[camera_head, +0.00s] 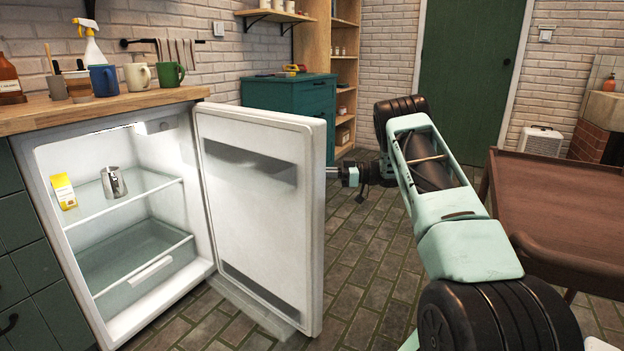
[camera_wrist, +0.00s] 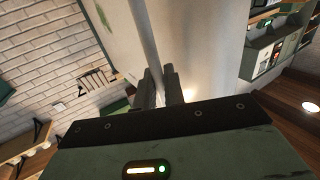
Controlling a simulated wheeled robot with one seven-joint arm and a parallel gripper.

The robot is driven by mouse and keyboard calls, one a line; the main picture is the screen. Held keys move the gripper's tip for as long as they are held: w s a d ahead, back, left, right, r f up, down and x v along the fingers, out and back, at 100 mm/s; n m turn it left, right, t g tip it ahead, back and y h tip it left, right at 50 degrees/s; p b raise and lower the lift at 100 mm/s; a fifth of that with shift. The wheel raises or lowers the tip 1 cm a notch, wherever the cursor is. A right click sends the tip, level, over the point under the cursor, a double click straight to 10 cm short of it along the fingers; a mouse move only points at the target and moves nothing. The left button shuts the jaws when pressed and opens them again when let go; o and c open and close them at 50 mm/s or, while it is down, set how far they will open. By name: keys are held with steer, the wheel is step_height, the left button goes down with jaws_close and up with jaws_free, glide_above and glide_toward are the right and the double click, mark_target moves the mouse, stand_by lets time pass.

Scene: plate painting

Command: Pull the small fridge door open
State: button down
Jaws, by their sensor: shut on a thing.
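The small fridge (camera_head: 35,180) stands under the wooden counter, with its lit interior showing. Its white door (camera_head: 262,215) stands wide open, swung out to the right with its inner side towards the head camera. My gripper (camera_head: 333,172) is at the door's far edge, on the outer side. In the wrist view my gripper (camera_wrist: 160,88) is shut on the door's slim vertical handle (camera_wrist: 151,40), beside the pale door face (camera_wrist: 205,45). The door hides the handle in the head view.
Inside the fridge are a yellow carton (camera_head: 64,191) and a metal cup (camera_head: 113,182) on the glass shelf. Mugs and a spray bottle (camera_head: 92,45) stand on the counter (camera_head: 30,118). A brown table (camera_head: 560,205) is at right. Brick floor around the door is clear.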

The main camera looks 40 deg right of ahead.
steer(key=shift+w+d, duration=0.3)
steer(key=shift+d, duration=0.4)
steer(key=shift+w+d, duration=0.25)
steer(key=shift+d, duration=0.45)
steer(key=c, duration=1.6)
jaws_free()
steer(key=shift+w, duration=0.1)
steer(key=shift+c, duration=0.2)
steer(key=p+v, duration=0.3)
steer(key=v, duration=1.4)
steer(key=shift+s, duration=0.25)
steer(key=shift+d+r, duration=0.1)
steer(key=shift+c, duration=0.4)
